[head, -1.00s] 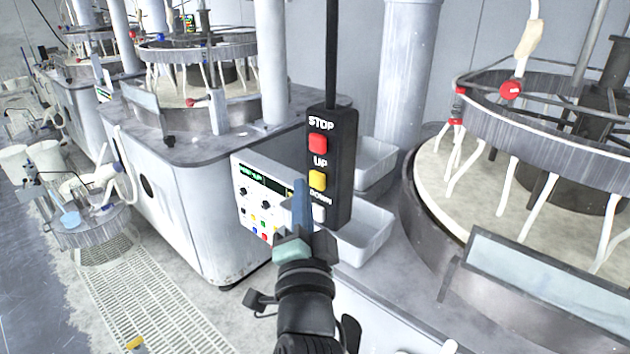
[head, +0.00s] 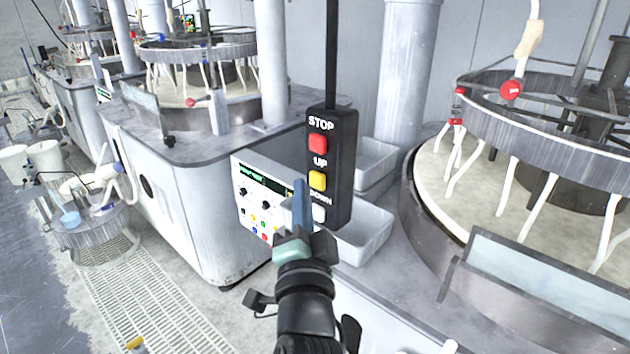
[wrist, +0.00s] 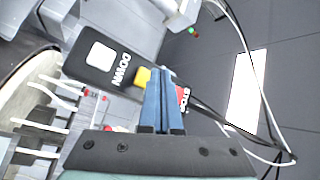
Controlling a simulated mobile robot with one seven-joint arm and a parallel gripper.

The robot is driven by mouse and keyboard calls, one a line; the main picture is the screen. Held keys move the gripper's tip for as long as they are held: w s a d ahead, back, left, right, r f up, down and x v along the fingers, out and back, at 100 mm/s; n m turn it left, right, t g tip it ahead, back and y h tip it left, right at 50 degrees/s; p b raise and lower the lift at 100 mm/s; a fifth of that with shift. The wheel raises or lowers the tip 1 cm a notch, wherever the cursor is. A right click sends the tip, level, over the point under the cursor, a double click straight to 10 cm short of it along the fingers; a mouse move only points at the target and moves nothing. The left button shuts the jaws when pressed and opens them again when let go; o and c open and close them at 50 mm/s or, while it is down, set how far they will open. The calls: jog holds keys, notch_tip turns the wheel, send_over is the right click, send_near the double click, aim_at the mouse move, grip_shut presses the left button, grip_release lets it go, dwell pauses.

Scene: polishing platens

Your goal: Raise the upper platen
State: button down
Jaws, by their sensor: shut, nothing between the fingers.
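A black hanging pendant (head: 341,165) has a red STOP button (head: 318,144), a yellow UP button (head: 317,181) and a white DOWN button (head: 319,213). My gripper (head: 301,185) is shut and empty, its blue fingers just left of and below the yellow button in the head view. In the wrist view the fingertips (wrist: 160,84) overlap the pendant's face beside the yellow button (wrist: 141,77) and partly hide the red one. I cannot tell whether they touch it. The upper platen's grey ring (head: 492,132), with white hoses, stands above the pale lower platen (head: 438,184) at right.
A control panel (head: 246,205) with a green display is behind my fingers at left. White bins (head: 362,238) sit behind the pendant. A clear guard (head: 530,277) edges the right machine. Another polishing machine (head: 190,185) stands at left, beside a grated floor (head: 135,300).

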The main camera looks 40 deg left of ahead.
jog(key=shift+w, duration=0.1)
dwell(0.3)
jog(key=shift+w+b, duration=0.3)
jog(key=shift+w, duration=0.05)
